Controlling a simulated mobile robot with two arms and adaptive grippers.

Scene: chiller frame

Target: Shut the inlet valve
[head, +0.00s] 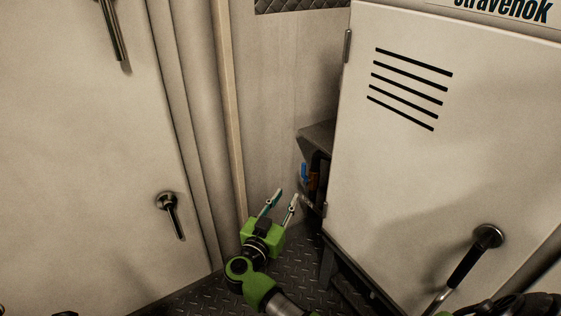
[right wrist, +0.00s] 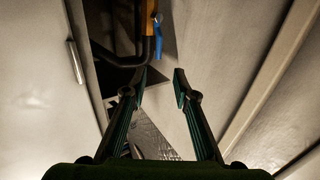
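The inlet valve shows as a small blue lever handle (head: 305,172) in the gap beside the white cabinet in the head view. In the right wrist view the blue lever (right wrist: 158,40) lies close along an orange-yellow pipe (right wrist: 147,20), above and beyond the fingertips. The valve body is too small and dark to make out. My right gripper (head: 286,196) is open and empty, a little below and left of the lever in the head view. Its parted fingers (right wrist: 160,74) also show in the right wrist view, apart from the lever. My left gripper is not in view.
The white cabinet door (head: 430,130) with slots stands close on the right, with a black-gripped handle (head: 470,260). Another pale door (head: 80,150) with metal handles is on the left. Between them is a narrow gap over diamond-plate floor (head: 205,293).

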